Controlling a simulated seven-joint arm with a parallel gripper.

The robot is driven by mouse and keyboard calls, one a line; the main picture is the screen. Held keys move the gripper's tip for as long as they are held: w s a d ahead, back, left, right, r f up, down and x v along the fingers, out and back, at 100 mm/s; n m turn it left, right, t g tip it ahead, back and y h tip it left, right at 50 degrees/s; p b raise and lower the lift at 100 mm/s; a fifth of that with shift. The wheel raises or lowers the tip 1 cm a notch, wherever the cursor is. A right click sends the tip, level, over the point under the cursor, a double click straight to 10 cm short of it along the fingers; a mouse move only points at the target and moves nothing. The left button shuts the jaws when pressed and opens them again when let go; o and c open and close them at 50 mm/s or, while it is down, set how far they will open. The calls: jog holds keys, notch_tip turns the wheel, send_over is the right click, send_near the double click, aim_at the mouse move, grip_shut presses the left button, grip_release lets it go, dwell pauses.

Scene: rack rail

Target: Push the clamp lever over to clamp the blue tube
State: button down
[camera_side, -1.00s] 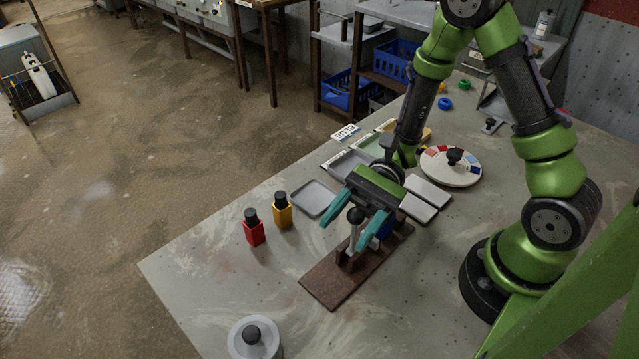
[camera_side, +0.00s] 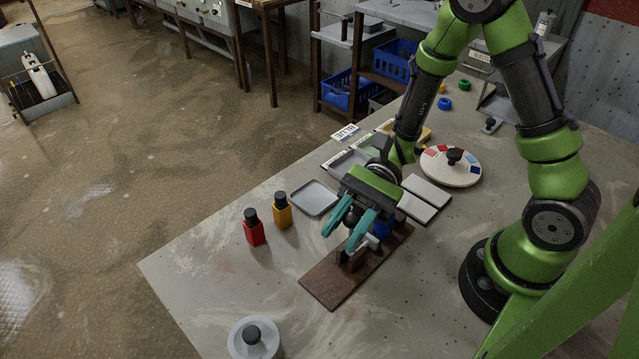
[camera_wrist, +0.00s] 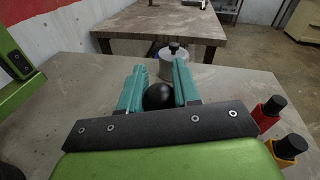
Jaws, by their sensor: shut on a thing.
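The clamp stands on a brown wooden base (camera_side: 328,284) on the table. Its lever ends in a round black knob (camera_side: 352,215), which sits between the teal fingers of my gripper (camera_side: 339,241). In the wrist view the knob (camera_wrist: 158,96) lies between the two fingers, which are shut on it. A grey part of the lever (camera_side: 370,241) shows below the fingers, and the lever looks tilted. The blue tube (camera_side: 384,230) is just behind the right finger, at the clamp, partly hidden by the finger. The lever's lower end is partly hidden.
A red bottle (camera_side: 253,229) and a yellow bottle (camera_side: 282,212) stand left of the clamp. A round grey pot (camera_side: 254,340) stands at the front. A coloured dial (camera_side: 451,167) sits further back.

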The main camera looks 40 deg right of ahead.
jog(key=a+f+h, duration=0.1)
jog(key=a+h, duration=0.1)
jog(key=a+f+h, duration=0.2)
jog(key=h, duration=0.1)
jog(key=a+f+m+h, duration=0.1)
jog(key=a+h, duration=0.1)
jog(key=h, duration=0.1)
jog(key=shift+f+t, duration=0.2)
jog(key=shift+t, duration=0.2)
jog(key=shift+a+f+h, duration=0.25)
jog(key=shift+f+h, duration=0.3)
jog(key=shift+h, duration=0.15)
jog(key=shift+a+f+h, duration=0.25)
jog(key=shift+f+h, duration=0.3)
jog(key=shift+h, duration=0.15)
jog(key=shift+f, duration=0.1)
jog(key=c, duration=0.8)
grip_release()
jog(key=v, duration=1.7)
